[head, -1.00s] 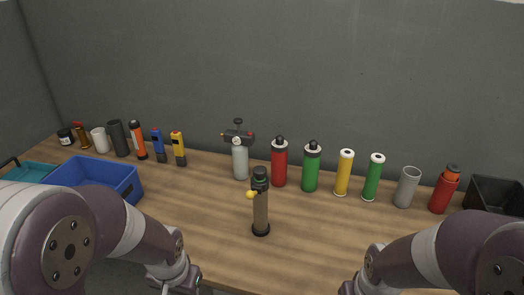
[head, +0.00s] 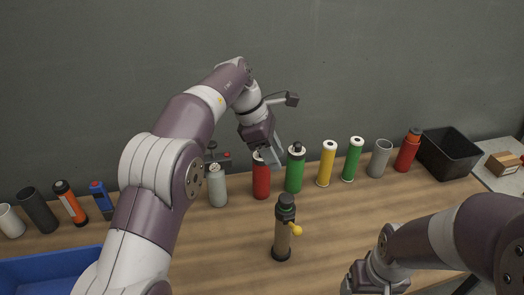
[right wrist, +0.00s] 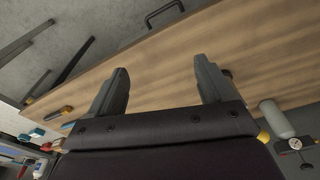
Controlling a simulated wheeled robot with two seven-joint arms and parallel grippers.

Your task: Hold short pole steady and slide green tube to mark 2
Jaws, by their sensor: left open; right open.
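A short upright pole (head: 282,238) stands on the wooden table near the middle of the head view. It has a tan shaft, a black foot, a dark top with a green band and a yellow knob on its right side. A green tube with white ends (head: 350,160) stands in the back row; a wider green bottle (head: 294,173) stands left of it. My left gripper (head: 268,152) is open above the back row, covering the red bottle's top; contact is unclear. My right gripper (right wrist: 160,66) is open and empty in the right wrist view. No mark 2 is readable.
The back row also holds a grey cylinder with gauge (head: 217,187), red bottle (head: 261,181), yellow tube (head: 326,164), grey cup (head: 379,159) and red flask (head: 407,150). A black bin (head: 452,160) is at right, a blue bin (head: 40,272) at left. Table right of the pole is clear.

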